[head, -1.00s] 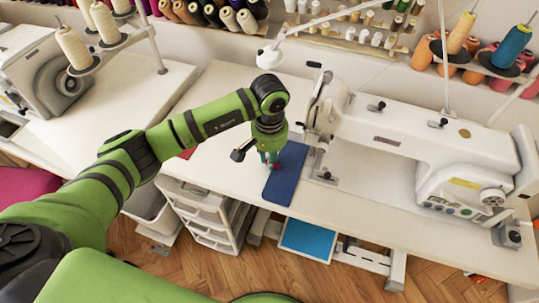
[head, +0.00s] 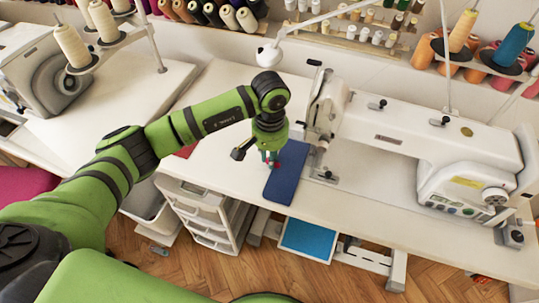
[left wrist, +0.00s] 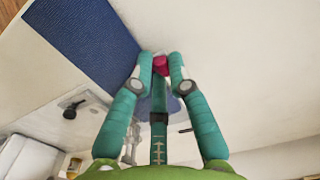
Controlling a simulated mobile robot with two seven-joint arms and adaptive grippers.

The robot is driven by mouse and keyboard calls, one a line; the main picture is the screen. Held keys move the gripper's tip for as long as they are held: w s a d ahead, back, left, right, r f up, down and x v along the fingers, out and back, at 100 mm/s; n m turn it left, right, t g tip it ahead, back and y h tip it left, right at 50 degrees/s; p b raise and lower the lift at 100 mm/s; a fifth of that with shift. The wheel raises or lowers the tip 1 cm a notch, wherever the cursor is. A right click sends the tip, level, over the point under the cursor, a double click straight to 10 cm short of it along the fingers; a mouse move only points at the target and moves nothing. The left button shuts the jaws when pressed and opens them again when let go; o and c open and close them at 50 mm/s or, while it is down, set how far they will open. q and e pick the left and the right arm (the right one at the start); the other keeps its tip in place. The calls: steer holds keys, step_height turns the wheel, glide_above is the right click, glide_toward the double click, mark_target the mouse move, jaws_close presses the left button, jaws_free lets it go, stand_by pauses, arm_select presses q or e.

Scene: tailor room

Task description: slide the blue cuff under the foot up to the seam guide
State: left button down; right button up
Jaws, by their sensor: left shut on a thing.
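The blue cuff (head: 286,180) lies flat on the white sewing table, just left of the sewing machine's foot area (head: 322,142). It also shows in the left wrist view (left wrist: 85,38). My left gripper (head: 271,161) points down at the cuff's left side. In the left wrist view its teal fingers (left wrist: 160,65) are closed on a small red piece (left wrist: 161,64) at the cuff's edge. Whether this piece is fixed to the cuff is unclear. A small metal part (head: 325,175), possibly the seam guide, sits right of the cuff. My right gripper is not in view.
The white sewing machine (head: 420,135) fills the table's right side. A thread stand rod and lamp-like white knob (head: 268,54) rise behind my gripper. A red item (head: 186,151) lies left. Drawers (head: 208,215) stand below. The tabletop behind my gripper is clear.

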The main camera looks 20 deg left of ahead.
arm_select(q)
steer(key=shift+s+d+b, duration=0.1)
steer(key=shift+d+b, duration=0.25)
steer(key=shift+d, duration=0.8)
steer(key=c, duration=1.1)
jaws_free()
steer(key=shift+r, duration=0.1)
step_height(320, 180, up, 12)
steer(key=shift+f, duration=0.1)
